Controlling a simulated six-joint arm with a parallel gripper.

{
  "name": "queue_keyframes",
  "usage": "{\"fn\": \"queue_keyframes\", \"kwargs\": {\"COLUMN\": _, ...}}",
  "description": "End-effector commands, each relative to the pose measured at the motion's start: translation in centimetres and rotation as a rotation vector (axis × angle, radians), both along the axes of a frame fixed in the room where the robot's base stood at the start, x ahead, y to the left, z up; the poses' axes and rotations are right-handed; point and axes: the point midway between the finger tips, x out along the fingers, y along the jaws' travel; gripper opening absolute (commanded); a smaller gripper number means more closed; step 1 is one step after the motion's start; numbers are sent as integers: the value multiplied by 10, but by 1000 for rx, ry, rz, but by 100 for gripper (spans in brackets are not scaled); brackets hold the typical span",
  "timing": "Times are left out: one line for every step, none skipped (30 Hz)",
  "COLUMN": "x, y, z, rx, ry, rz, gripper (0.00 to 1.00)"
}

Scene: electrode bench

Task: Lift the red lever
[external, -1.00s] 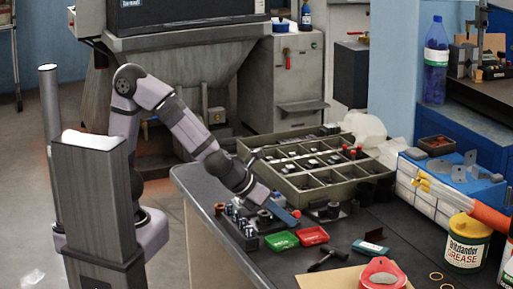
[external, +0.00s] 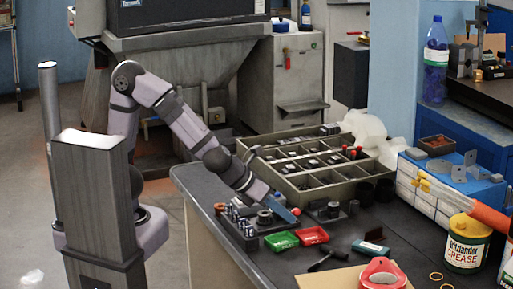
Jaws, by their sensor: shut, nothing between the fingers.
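A small round red knob (external: 296,211), which looks like the end of the red lever, shows just beside the tip of my gripper (external: 290,217). The rest of the lever is hidden or too small to make out. My gripper has blue fingers pointing down and to the right, low over the dark bench. It is shut and empty. Its tip is close to the knob; I cannot tell whether they touch.
A block with metal parts (external: 238,222) stands left of my gripper. A green tray (external: 281,241) and a red tray (external: 311,236) lie in front. A compartmented bin (external: 316,197) is behind. A grease can (external: 467,243) and red tape dispenser (external: 383,272) stand at right.

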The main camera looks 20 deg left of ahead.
Motion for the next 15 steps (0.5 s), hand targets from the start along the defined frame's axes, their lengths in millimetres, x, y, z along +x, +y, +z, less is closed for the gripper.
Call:
{"fn": "queue_keyframes", "kwargs": {"x": 1, "y": 0, "z": 4, "rx": -2, "ry": -2, "rz": 2, "gripper": 0}}
{"fn": "queue_keyframes", "kwargs": {"x": 2, "y": 1, "z": 5, "rx": -2, "ry": -1, "rz": 3, "gripper": 0}}
{"fn": "queue_keyframes", "kwargs": {"x": 3, "y": 1, "z": 6, "rx": -2, "ry": -1, "rz": 3, "gripper": 0}}
{"fn": "queue_keyframes", "kwargs": {"x": 3, "y": 2, "z": 7, "rx": -2, "ry": -1, "rz": 3, "gripper": 0}}
{"fn": "queue_keyframes", "kwargs": {"x": 4, "y": 2, "z": 9, "rx": -2, "ry": -1, "rz": 3, "gripper": 0}}
{"fn": "queue_keyframes", "kwargs": {"x": 5, "y": 3, "z": 10, "rx": -3, "ry": -2, "rz": 3, "gripper": 0}}
{"fn": "queue_keyframes", "kwargs": {"x": 5, "y": 4, "z": 12, "rx": -3, "ry": -2, "rz": 3, "gripper": 0}}
{"fn": "queue_keyframes", "kwargs": {"x": 6, "y": 5, "z": 13, "rx": -3, "ry": -1, "rz": 4, "gripper": 0}}
{"fn": "queue_keyframes", "kwargs": {"x": 7, "y": 6, "z": 15, "rx": -4, "ry": -1, "rz": 3, "gripper": 0}}
{"fn": "queue_keyframes", "kwargs": {"x": 8, "y": 7, "z": 16, "rx": -3, "ry": 0, "rz": 3, "gripper": 0}}
{"fn": "queue_keyframes", "kwargs": {"x": 9, "y": 7, "z": 17, "rx": -3, "ry": 0, "rz": 3, "gripper": 0}}
{"fn": "queue_keyframes", "kwargs": {"x": 10, "y": 8, "z": 18, "rx": -3, "ry": 0, "rz": 3, "gripper": 0}}
{"fn": "queue_keyframes", "kwargs": {"x": 11, "y": 9, "z": 19, "rx": -3, "ry": -1, "rz": 2, "gripper": 0}}
{"fn": "queue_keyframes", "kwargs": {"x": 12, "y": 10, "z": 20, "rx": -3, "ry": -2, "rz": 3, "gripper": 0}}
{"fn": "queue_keyframes", "kwargs": {"x": 13, "y": 12, "z": 21, "rx": -3, "ry": -1, "rz": 4, "gripper": 0}}
